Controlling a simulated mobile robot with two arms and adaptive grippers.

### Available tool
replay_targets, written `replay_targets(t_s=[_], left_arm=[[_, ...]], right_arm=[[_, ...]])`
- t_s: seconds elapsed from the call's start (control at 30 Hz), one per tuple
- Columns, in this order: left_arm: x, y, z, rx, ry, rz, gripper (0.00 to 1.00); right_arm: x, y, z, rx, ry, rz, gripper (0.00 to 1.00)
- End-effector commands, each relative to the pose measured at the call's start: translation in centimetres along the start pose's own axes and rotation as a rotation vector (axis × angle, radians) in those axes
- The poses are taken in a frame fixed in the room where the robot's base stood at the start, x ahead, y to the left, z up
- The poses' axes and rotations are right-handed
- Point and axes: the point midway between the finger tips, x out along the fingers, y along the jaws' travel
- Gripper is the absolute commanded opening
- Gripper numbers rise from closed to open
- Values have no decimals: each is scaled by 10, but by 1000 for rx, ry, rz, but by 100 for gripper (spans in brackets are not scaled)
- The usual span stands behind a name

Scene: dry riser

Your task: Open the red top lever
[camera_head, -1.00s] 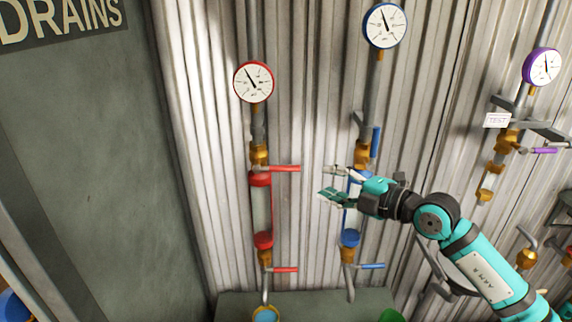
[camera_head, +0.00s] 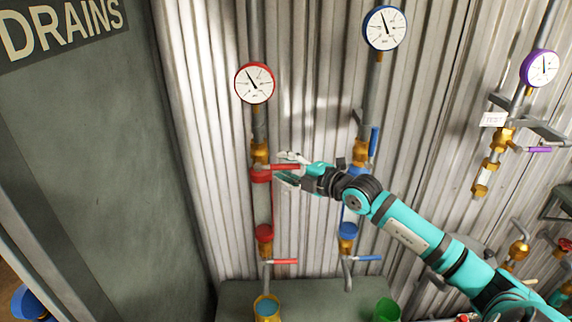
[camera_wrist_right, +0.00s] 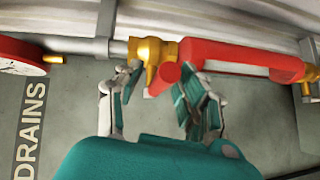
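The red top lever (camera_head: 287,167) sticks out to the right, level, from the brass valve (camera_head: 260,153) under the red-rimmed gauge (camera_head: 254,83). My right gripper (camera_head: 280,170) is open around it, one finger above and one below. In the right wrist view, the rounded end of the red lever (camera_wrist_right: 166,76) lies between the spread fingers of my right gripper (camera_wrist_right: 156,84). Both fingers look apart from the lever, though contact with the right-hand one is hard to tell. My left gripper is not in view.
A red lower lever (camera_head: 285,262) sits below on the same pipe. The blue pipe with its upright blue lever (camera_head: 374,141) stands right, behind my arm. A blue-and-yellow bucket (camera_head: 267,308) and a green bucket (camera_head: 387,310) stand below. The grey drains panel (camera_head: 110,170) is left.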

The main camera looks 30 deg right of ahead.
Motion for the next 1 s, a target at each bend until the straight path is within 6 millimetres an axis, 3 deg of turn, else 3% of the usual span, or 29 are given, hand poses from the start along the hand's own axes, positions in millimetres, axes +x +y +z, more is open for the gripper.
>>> replay_targets(t_s=[0.27,0.57,1.0], left_arm=[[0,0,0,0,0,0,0],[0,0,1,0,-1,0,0],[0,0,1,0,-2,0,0]], right_arm=[[1,0,0,0,0,0,38],[1,0,0,1,1,0,0],[0,1,1,0,0,0,0]])
